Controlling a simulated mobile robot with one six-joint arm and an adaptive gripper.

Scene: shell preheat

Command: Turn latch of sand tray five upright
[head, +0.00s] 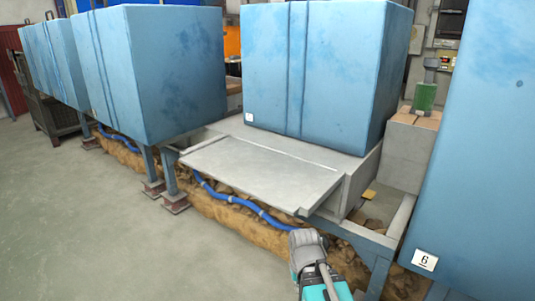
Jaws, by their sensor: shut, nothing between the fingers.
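I cannot pick out a latch in the head view. The middle blue box (320,65) has a small white label (249,117) at its lower left, too small to read. It stands on a grey base, with a flat grey panel (262,172) sticking out in front. No part is clearly marked as tray five. A grey and teal part of my arm (309,250) shows at the bottom, below the panel's front right corner. My gripper's fingers are not visible.
A blue box labelled 6 (470,150) stands close on the right, and more blue boxes (150,75) stand on the left. Brown sand (235,210) and a blue hose (240,201) run below. The floor (90,230) at front left is clear.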

